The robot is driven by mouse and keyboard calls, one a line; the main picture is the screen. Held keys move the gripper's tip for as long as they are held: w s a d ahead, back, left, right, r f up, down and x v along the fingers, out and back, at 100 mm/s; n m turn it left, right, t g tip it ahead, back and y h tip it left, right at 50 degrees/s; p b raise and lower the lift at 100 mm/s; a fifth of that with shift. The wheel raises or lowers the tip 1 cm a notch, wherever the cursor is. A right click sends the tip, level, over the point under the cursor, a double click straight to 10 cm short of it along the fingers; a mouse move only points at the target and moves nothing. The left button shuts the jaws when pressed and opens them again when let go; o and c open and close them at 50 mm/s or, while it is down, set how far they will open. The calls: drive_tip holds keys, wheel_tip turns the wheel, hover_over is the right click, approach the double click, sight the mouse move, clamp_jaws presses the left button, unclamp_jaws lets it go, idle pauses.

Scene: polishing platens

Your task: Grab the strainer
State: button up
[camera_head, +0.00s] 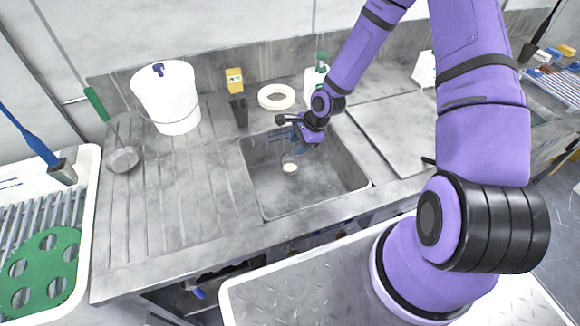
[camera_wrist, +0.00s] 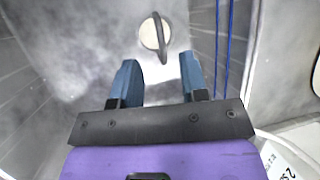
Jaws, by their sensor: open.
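The strainer (camera_head: 289,168) appears as a small round cream disc with a thin hoop handle standing over it, on the floor of the metal sink (camera_head: 270,205). In the wrist view the strainer (camera_wrist: 149,36) lies beyond my fingertips, near the top centre, with its dark hoop crossing it upright in the picture. My gripper (camera_head: 299,147) is inside the sink opening, above the strainer, pointing down. In the wrist view my gripper (camera_wrist: 160,62) shows two blue fingers spread apart with nothing between them. The fingers look apart from the hoop.
Sink walls stand close around my gripper. A white bucket (camera_head: 165,100) and a green-handled pan-like tool (camera_head: 123,160) are left. Two blue strips (camera_wrist: 229,35) run beside the sink wall.

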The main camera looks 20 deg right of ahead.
sight(291, 152)
drive_tip(key=shift+x, duration=2.5)
drive_tip(key=shift+w+a+r, duration=0.1)
drive_tip(key=shift+w+a, duration=0.05)
clamp_jaws()
